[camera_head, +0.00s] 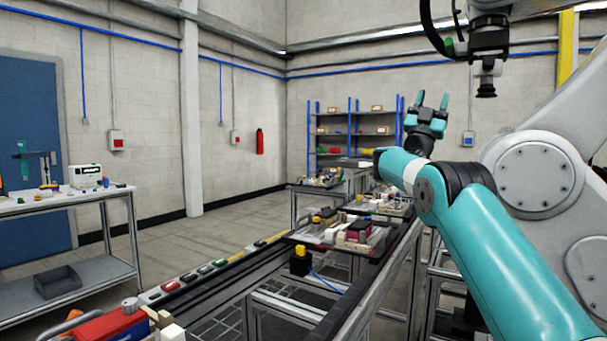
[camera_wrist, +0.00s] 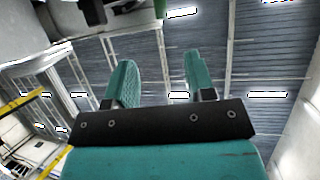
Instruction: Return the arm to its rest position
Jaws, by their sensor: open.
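My gripper (camera_head: 432,103) is raised at the right of the head view, with its teal fingers pointing up and apart. My teal arm (camera_head: 480,255) reaches up from the lower right and bends at a black joint. In the wrist view my gripper (camera_wrist: 157,82) shows two teal fingers spread apart with nothing between them. Behind them are the ceiling and its lights. My gripper touches nothing that I can see.
A conveyor line carries pallets of small parts (camera_head: 340,234) below and left of my arm. A grey machine arm (camera_head: 540,170) stands close at the right, and a dark tool (camera_head: 487,45) hangs above. A bench (camera_head: 70,203) stands left; shelves (camera_head: 355,128) stand behind.

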